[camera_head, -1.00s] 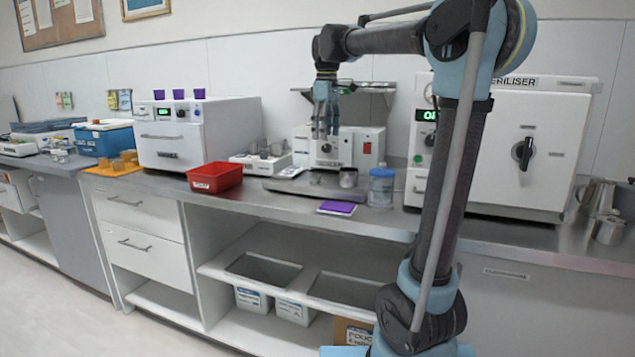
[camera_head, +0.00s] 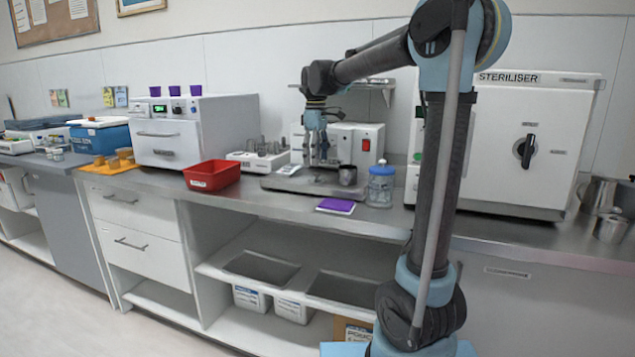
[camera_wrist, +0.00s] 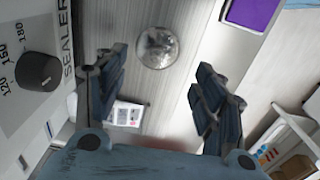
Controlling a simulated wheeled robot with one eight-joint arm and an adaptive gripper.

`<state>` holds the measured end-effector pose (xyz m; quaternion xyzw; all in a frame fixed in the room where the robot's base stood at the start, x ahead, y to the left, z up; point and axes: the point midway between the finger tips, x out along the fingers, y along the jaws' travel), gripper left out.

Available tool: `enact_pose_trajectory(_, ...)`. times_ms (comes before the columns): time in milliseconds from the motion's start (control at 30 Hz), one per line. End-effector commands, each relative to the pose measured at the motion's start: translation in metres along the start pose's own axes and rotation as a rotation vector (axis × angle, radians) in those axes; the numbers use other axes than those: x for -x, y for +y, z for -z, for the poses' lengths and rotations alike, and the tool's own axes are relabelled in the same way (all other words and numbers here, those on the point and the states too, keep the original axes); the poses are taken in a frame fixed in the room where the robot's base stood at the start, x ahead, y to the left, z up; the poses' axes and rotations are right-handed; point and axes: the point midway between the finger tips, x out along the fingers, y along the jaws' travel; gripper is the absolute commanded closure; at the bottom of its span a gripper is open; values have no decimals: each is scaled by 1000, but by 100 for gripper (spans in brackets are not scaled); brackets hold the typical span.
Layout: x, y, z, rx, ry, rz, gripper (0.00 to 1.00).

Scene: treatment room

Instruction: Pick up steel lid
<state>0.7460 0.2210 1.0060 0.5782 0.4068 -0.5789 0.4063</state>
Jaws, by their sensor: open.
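A round, shiny steel piece (camera_wrist: 157,47) shows from above in the wrist view, between and just beyond my fingertips. In the head view it appears to be the short steel cylinder (camera_head: 348,175) on the grey tray in front of the sealer. I cannot tell whether it is a lid alone or a lid on a cup. My gripper (camera_wrist: 160,72) is open and empty. It points down over the counter; in the head view it (camera_head: 318,160) hangs in front of the sealer, left of the steel piece and apart from it.
The sealer (camera_wrist: 30,100) stands close on the left in the wrist view. A glass jar (camera_head: 381,188) stands right of the steel piece, and a purple pad (camera_head: 335,206) lies in front. A small white device (camera_head: 289,170) and a red bin (camera_head: 212,175) are left.

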Motion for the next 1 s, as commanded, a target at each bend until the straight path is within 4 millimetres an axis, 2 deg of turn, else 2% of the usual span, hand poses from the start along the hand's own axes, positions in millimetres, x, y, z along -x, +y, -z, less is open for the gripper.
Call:
enact_pose_trajectory(267,-18,2,-1,-1,0,0,37)
enact_pose_trajectory(500,-50,6,-2,-1,0,0,37)
enact_pose_trajectory(600,-58,6,-2,-1,1,-1,37)
enact_pose_trajectory(900,-61,6,-3,-2,1,-1,37)
enact_pose_trajectory(1000,-61,6,-3,-2,1,-1,59)
